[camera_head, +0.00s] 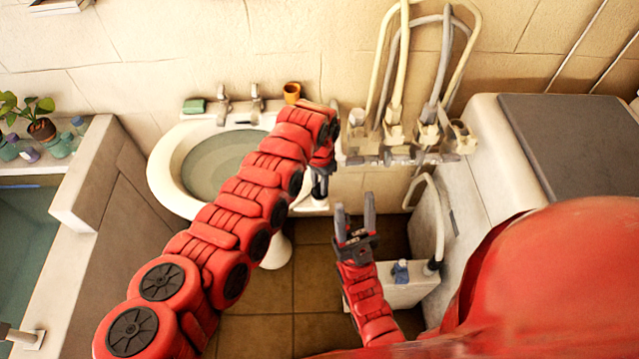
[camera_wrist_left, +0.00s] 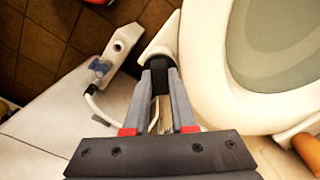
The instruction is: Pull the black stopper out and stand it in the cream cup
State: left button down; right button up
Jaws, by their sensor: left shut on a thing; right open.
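My left gripper (camera_head: 320,185) is at the right side of the washbasin (camera_head: 166,172), partly hidden by its own arm. In the left wrist view its fingers (camera_wrist_left: 159,72) are shut on the black stopper (camera_wrist_left: 159,82). In the head view a pale piece (camera_head: 314,204) shows below the gripper. My right gripper (camera_head: 355,210) is open and empty over the floor.
An orange cup (camera_head: 291,92) and a green block (camera_head: 194,106) stand on the basin's back ledge by two taps (camera_head: 257,100). Hoses and valves (camera_head: 395,130) stand right of the basin. A white box (camera_head: 405,290) with a blue knob sits on the floor. Grey-green water fills the basin.

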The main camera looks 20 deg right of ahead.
pick_arm(q)
jog(key=shift+f+b, duration=0.3)
jog(key=shift+f, duration=0.1)
jog(key=c, duration=1)
grip_release()
jog(key=shift+r, duration=0.15)
jog(key=shift+r+p, duration=1.05)
jog(key=shift+r, duration=0.3)
jog(key=shift+r+p, duration=0.75)
jog(key=shift+r, duration=0.7)
jog(key=shift+r+p, duration=0.55)
jog(key=shift+r, duration=0.9)
notch_tip(320, 180, up, 2)
jog(key=shift+r, duration=0.2)
